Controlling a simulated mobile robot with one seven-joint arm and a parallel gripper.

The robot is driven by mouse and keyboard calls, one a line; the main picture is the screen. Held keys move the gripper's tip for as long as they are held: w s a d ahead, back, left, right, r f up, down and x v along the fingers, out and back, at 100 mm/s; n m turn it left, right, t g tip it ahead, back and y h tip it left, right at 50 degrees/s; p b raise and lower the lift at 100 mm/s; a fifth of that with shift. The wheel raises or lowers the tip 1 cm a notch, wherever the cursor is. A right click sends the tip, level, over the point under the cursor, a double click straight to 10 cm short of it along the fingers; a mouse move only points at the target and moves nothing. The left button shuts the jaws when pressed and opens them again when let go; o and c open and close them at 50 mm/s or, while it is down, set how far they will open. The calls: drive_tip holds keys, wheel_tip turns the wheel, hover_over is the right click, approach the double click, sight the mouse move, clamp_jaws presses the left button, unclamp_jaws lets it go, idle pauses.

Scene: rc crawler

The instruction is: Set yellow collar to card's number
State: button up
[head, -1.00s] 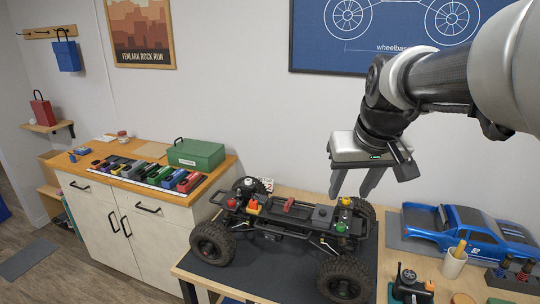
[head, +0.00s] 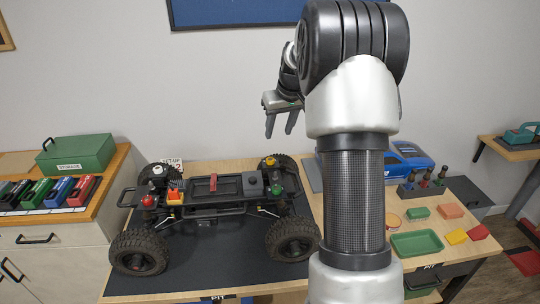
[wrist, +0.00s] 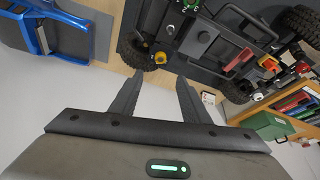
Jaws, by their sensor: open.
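The yellow collar (head: 270,161) sits at the far right corner of the crawler chassis (head: 215,205), on top of a shock. It also shows in the wrist view (wrist: 160,57), just beyond the fingertips.
A red collar (head: 148,201) and a green collar (head: 275,190) sit on the near shocks. A green storage box (head: 75,153) stands on the left cabinet. The blue body shell (head: 405,158), a bottle rack (head: 422,188) and a green tray (head: 417,243) lie to the right.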

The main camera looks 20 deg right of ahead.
sight(271, 159)
drive_tip(key=p+x, duration=0.1)
drive_tip(key=x, duration=1.4)
drive_tip(key=shift+s, duration=0.1)
drive_tip(key=c, duration=1.1)
drive_tip(key=shift+o, duration=0.2)
